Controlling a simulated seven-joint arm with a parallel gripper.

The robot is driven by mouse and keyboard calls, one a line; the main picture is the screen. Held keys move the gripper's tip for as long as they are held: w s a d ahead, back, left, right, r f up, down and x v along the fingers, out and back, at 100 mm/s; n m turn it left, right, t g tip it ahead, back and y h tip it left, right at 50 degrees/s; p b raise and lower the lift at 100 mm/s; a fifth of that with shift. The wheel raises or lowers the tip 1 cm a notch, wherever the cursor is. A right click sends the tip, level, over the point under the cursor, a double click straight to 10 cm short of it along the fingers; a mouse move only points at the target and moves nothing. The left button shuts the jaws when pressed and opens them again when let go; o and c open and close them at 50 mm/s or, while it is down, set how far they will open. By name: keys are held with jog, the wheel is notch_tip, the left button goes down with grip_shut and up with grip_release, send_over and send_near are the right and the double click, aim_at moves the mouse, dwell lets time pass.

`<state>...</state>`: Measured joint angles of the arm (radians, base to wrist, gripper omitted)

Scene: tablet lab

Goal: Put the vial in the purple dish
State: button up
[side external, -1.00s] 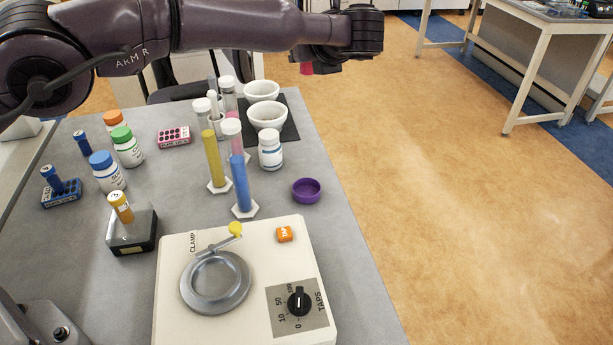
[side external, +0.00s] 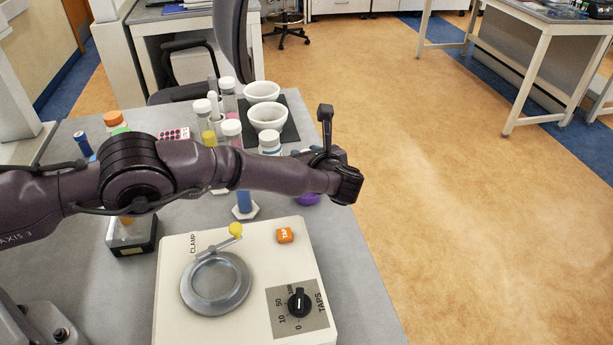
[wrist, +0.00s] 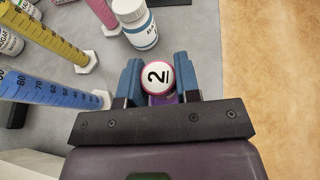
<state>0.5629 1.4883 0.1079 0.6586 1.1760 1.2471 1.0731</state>
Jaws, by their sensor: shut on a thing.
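The vial (wrist: 158,76) shows in the wrist view as a white cap marked 2 with a pink rim. My gripper (wrist: 159,84) is shut on it, with a blue finger on each side. In the side view my gripper (side external: 302,153) is low over the right part of the table, and I cannot make out the vial there. The purple dish (side external: 307,200) is mostly hidden behind my arm. In the wrist view some purple (wrist: 163,99) shows just under the vial between the fingers. I cannot tell whether the vial touches the dish.
A white bottle (wrist: 135,24) stands close by, with a blue cylinder (wrist: 50,92) and a yellow cylinder (wrist: 45,38) to the left. White mortars (side external: 267,116) stand behind on a dark mat. The tap machine (side external: 245,285) is in front. The table's right edge is near.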

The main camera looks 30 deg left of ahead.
jog(key=shift+f, duration=2.35)
jog(key=shift+f, duration=0.15)
jog(key=o, duration=0.9)
jog(key=shift+r, duration=0.2)
jog(key=v, duration=1.2)
